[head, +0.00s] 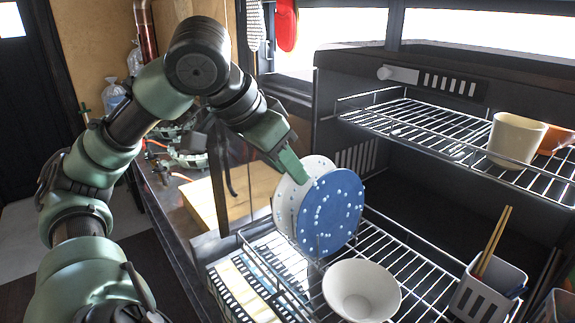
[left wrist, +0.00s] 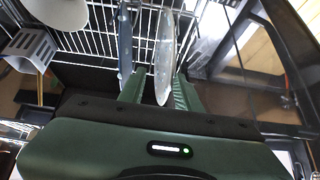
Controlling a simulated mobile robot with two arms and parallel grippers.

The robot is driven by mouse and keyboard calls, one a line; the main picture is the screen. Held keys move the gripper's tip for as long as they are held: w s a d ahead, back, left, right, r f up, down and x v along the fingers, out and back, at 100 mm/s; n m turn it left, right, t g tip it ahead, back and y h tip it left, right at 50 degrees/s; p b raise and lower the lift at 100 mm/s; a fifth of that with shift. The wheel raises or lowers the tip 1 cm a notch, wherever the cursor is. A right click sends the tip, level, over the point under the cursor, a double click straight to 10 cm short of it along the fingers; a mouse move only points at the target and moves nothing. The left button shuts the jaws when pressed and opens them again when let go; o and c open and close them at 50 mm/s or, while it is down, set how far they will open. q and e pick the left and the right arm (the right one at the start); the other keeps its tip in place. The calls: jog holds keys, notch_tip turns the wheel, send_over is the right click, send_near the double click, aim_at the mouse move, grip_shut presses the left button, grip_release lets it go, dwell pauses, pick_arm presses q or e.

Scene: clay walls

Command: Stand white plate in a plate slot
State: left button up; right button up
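The white plate (head: 287,205) stands on edge in the lower dish rack, just behind a blue plate with white dots (head: 330,212). In the left wrist view the white plate (left wrist: 165,58) appears nearly edge-on between my two green fingers, and the blue plate (left wrist: 125,45) is left of it. My left gripper (head: 298,175) is at the upper left rim of the white plate. Its fingers (left wrist: 160,80) are apart around the plate, with a gap showing on the left side. The slots under the plates are mostly hidden. My right gripper is in neither view.
A white bowl (head: 361,290) sits in the lower rack (head: 400,262) in front of the plates. A utensil holder (head: 487,291) with chopsticks stands at right. A cream cup (head: 516,138) is on the upper wire shelf (head: 420,125). A wooden board (head: 228,195) lies behind left.

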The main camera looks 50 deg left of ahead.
pick_arm(q)
jog(key=p+v, duration=0.1)
jog(key=v, duration=0.6)
jog(key=shift+s+r, duration=0.25)
jog(key=shift+r, duration=0.05)
dwell(0.9)
